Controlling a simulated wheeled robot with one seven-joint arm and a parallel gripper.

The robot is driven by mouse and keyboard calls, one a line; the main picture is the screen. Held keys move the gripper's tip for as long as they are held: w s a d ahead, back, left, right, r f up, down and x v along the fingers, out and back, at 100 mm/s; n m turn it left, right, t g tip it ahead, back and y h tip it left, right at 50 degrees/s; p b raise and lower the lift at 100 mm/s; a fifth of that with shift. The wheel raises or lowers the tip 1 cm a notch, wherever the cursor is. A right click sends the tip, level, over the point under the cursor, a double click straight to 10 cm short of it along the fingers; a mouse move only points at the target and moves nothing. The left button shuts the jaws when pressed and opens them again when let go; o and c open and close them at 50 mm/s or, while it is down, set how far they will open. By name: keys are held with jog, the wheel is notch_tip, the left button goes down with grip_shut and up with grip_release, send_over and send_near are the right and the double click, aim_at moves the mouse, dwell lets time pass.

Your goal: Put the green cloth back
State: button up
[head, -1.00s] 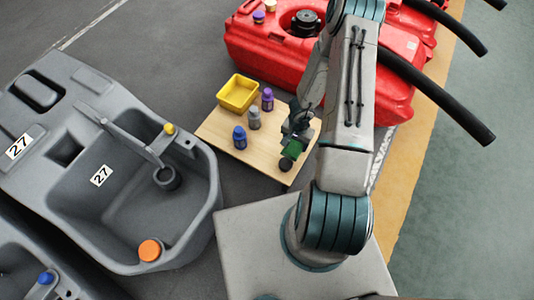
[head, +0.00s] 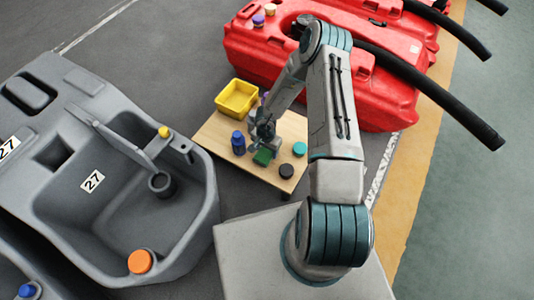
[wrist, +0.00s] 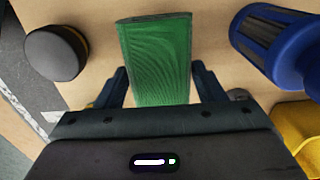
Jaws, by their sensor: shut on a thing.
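The green cloth (head: 263,157) is a folded piece at the tip of my gripper (head: 264,143), over the front middle of the small wooden table (head: 222,130). In the wrist view the cloth (wrist: 155,55) sits between the two fingers of my gripper (wrist: 158,88), which are shut on it. I cannot tell whether its lower end touches the tabletop.
A black lid (head: 286,170) and a teal lid (head: 299,149) lie to the right. A yellow bin (head: 237,98) is at the back. A grey tank (head: 80,240) and red tanks (head: 270,50) flank the table.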

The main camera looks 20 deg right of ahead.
notch_tip(320, 180, down, 2)
jog(key=shift+b, duration=0.3)
jog(key=shift+r, duration=0.1)
jog(key=o, duration=0.9)
